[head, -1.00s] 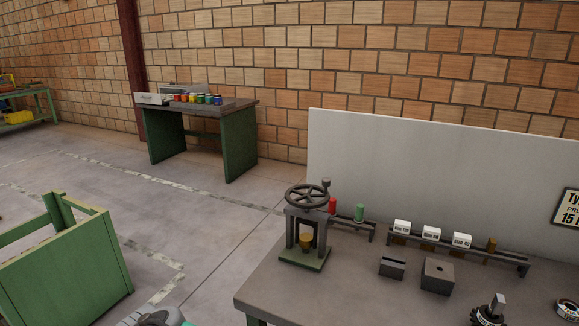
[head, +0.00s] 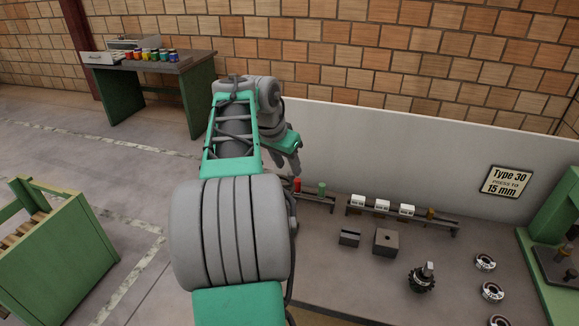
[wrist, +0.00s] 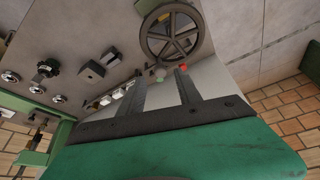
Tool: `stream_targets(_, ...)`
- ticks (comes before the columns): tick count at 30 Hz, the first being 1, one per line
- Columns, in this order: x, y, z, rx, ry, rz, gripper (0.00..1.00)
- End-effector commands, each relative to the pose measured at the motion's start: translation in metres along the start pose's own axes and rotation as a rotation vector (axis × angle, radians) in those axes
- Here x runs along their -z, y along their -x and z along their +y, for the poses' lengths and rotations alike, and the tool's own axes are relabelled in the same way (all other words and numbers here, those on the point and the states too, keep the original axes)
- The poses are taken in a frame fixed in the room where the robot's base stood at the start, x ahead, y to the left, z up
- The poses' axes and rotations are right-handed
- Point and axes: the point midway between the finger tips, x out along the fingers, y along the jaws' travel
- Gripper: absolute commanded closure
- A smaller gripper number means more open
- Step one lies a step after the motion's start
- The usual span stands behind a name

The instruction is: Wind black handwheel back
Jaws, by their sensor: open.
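The black handwheel (wrist: 172,32) shows in the wrist view at the top, beyond my fingertips, with a dark round rim and spokes. My gripper (wrist: 161,76) is open, its two grey fingers spread and nothing visible between them but the background. The fingertips appear apart from the wheel rim. In the head view my gripper (head: 292,165) hangs above the back left part of the bench. My arm there hides the handwheel and its small press stand.
A red cylinder (head: 297,185) and a green cylinder (head: 322,189) stand on a low rack near my gripper. White blocks (head: 382,206), a dark gear (head: 422,279) and several rings lie further right. A pale panel (head: 400,150) backs the bench.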

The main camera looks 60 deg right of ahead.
Motion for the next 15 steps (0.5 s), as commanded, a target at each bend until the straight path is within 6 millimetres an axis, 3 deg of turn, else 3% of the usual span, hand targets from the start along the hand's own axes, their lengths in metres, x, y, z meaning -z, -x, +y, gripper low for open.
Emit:
stream_targets(6,0.001,-0.030,0.000,0.001,0.001,0.000,0.59)
stream_targets(15,0.000,-0.034,-0.001,0.003,0.001,0.001,0.61)
